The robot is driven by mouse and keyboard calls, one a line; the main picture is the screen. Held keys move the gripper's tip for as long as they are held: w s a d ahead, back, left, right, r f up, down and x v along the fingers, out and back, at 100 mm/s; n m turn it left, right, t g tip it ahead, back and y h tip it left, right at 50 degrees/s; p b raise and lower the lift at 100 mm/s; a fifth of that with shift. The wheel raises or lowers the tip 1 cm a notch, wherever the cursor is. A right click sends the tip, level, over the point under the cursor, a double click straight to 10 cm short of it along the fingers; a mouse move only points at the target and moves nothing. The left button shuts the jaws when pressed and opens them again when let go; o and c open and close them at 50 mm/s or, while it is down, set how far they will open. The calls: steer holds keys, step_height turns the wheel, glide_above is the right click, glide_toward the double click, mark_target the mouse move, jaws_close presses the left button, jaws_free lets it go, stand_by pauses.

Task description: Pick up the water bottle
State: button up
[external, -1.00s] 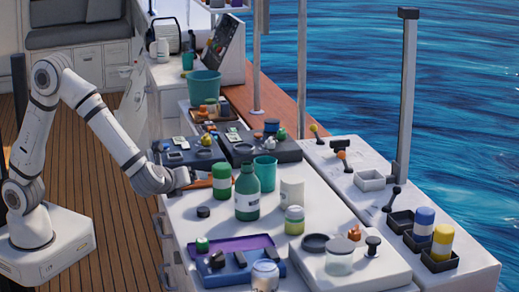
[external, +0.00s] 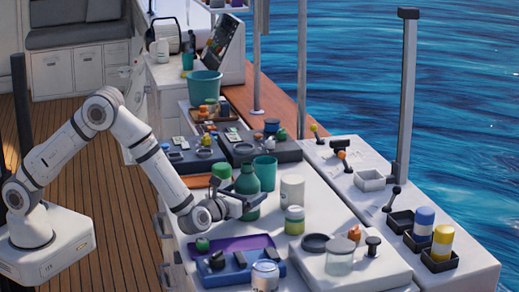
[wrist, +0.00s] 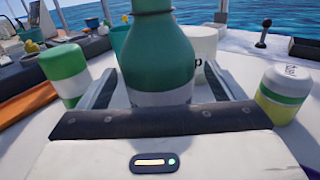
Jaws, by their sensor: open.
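The water bottle (external: 247,182) is a green bottle with a white label band, standing upright on the white counter. In the wrist view the bottle (wrist: 156,55) fills the middle, between the two fingers of my gripper (wrist: 158,90). My gripper (external: 240,203) is open, low over the counter, with a finger on each side of the bottle. I cannot tell whether either finger touches it.
A green-and-white container (wrist: 66,74) stands left of the bottle and a white cup (wrist: 204,46) behind it. A yellow-green jar (wrist: 282,95) stands close on the right. A teal cup (external: 265,172) is behind. A purple tray (external: 233,245) lies in front.

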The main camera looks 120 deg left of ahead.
steer(key=a, duration=0.3)
steer(key=shift+w+a, duration=0.2)
steer(key=c, duration=1.2)
steer(key=shift+c, duration=0.4)
steer(key=shift+r, duration=0.15)
